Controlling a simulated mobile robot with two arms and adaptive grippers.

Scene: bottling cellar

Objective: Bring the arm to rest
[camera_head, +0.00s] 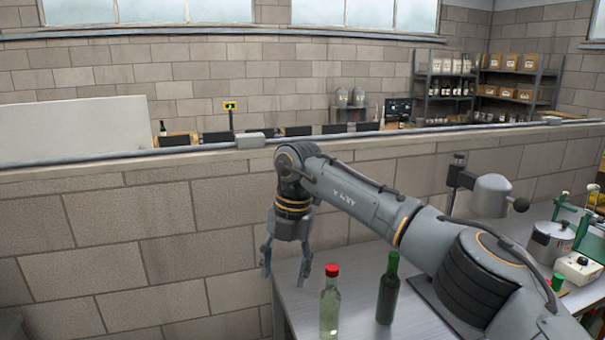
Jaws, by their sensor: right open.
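My right arm comes in from the lower right, bent at the elbow, with its wrist pointing down. My right gripper (286,272) is open and empty, with its two fingers apart near the table's left edge. A clear bottle with a red cap (330,305) stands upright on the table just right of the gripper, apart from it. A green bottle (388,290) stands upright further right, close to my arm. My left gripper does not show.
The grey table (352,262) stands against a low block wall (140,250). A grey bench device (490,195), a metal pot (550,242) and a white box (578,268) stand at the right. Shelves (480,90) are far behind the wall.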

